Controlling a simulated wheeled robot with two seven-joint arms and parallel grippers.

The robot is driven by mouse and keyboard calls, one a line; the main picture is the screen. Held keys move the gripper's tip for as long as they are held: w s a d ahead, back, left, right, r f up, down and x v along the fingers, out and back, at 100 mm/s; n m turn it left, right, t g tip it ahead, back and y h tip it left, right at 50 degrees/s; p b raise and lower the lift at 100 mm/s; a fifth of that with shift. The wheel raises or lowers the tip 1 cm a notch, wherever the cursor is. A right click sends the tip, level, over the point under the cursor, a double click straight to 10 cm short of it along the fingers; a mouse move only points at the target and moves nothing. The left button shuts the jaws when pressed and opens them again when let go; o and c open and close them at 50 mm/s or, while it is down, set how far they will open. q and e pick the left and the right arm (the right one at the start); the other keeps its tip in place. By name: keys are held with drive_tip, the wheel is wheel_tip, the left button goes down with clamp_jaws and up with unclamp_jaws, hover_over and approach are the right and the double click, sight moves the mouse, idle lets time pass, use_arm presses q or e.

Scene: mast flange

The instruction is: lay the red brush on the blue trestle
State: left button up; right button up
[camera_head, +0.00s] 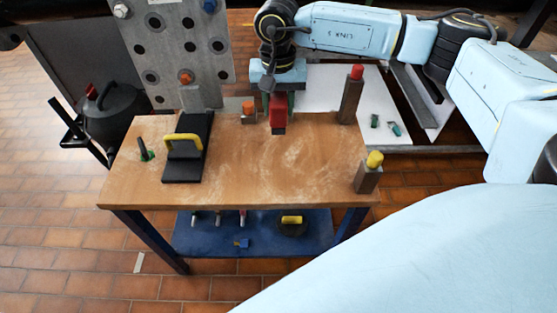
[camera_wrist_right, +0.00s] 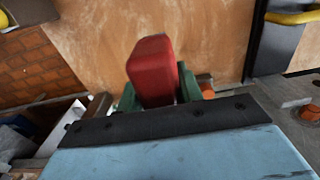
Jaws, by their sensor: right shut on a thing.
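The red brush (camera_head: 278,115) shows as a red block in my right gripper (camera_head: 278,103), above the back part of the wooden tabletop. In the right wrist view the brush (camera_wrist_right: 153,68) sits between the green fingers of the gripper (camera_wrist_right: 158,92), which is shut on it. I cannot tell from these views how high it is or whether it touches the top. The only trestle-like thing is the bench with a brown wooden top (camera_head: 285,175), dark blue legs and a blue lower shelf (camera_head: 205,243). My left gripper is not in view.
On the top's left lies a black plate with a yellow handle (camera_head: 183,141). Posts capped red (camera_head: 357,72) and yellow (camera_head: 374,160) stand at the right. An orange-topped piece (camera_head: 248,108) is beside my gripper. A drilled grey plate (camera_head: 170,50) rises behind. The top's middle is clear.

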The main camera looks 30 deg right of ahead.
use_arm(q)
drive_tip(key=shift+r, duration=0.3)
use_arm(e)
drive_tip(key=shift+w, duration=0.1)
